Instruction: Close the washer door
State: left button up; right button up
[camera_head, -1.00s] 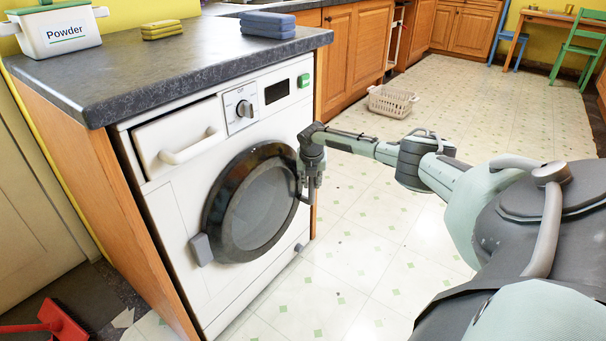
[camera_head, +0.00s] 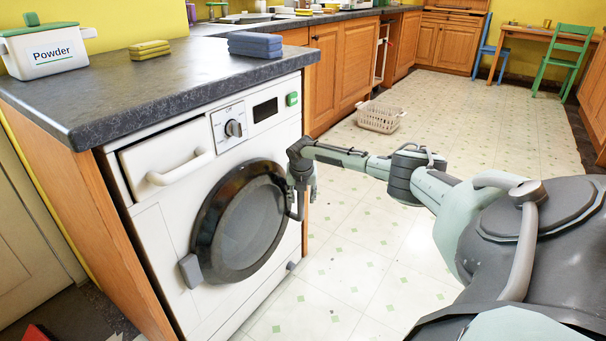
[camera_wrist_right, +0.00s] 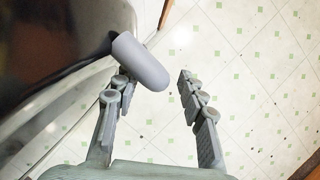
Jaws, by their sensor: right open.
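The white washer (camera_head: 165,225) stands under the dark counter in the head view. Its round door (camera_head: 240,225), a dark rim around grey glass, lies flat or nearly flat against the front; I cannot tell if it is latched. A grey bar handle (camera_head: 296,205) is at the door's right edge. My right gripper (camera_head: 303,184) is at this handle and partly covers it. In the right wrist view, my right gripper (camera_wrist_right: 153,83) is open, and the rounded grey handle end (camera_wrist_right: 140,62) shows between and beyond its fingers, nearer the left one. My left gripper is not in view.
The counter (camera_head: 190,85) carries a powder box (camera_head: 45,50), yellow sponges (camera_head: 149,50) and folded blue cloths (camera_head: 262,45). A basket (camera_head: 380,117) stands on the floor beyond my right arm. The tiled floor right of the washer is mostly free.

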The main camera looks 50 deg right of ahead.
jog(key=v, duration=1.1)
jog(key=shift+r, duration=0.2)
jog(key=shift+d, duration=0.1)
jog(key=s+a+f+m+y+p, duration=0.1)
jog(key=s+a+f+m, duration=0.1)
jog(key=a+f, duration=0.5)
jog(key=s+a+f+m+y+p, duration=0.1)
jog(key=s+a+f+m, duration=0.15)
jog(key=a, duration=0.75)
jog(key=s+a+f+m+y+p, duration=0.1)
jog(key=s+a+f+m, duration=0.1)
jog(key=a+f, duration=0.5)
jog(key=s+a+m+p, duration=0.1)
jog(key=s+a+m, duration=0.6)
jog(key=a, duration=0.2)
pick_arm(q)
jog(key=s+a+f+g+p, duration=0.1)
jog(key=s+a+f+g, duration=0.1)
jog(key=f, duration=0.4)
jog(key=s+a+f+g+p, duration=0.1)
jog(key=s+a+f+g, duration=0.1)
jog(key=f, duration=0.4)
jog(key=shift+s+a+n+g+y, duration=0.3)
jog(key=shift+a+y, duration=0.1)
pick_arm(e)
jog(key=s+m, duration=1.1)
jog(key=s, duration=0.2)
jog(key=shift+s+h, duration=0.35)
jog(key=shift+h, duration=0.05)
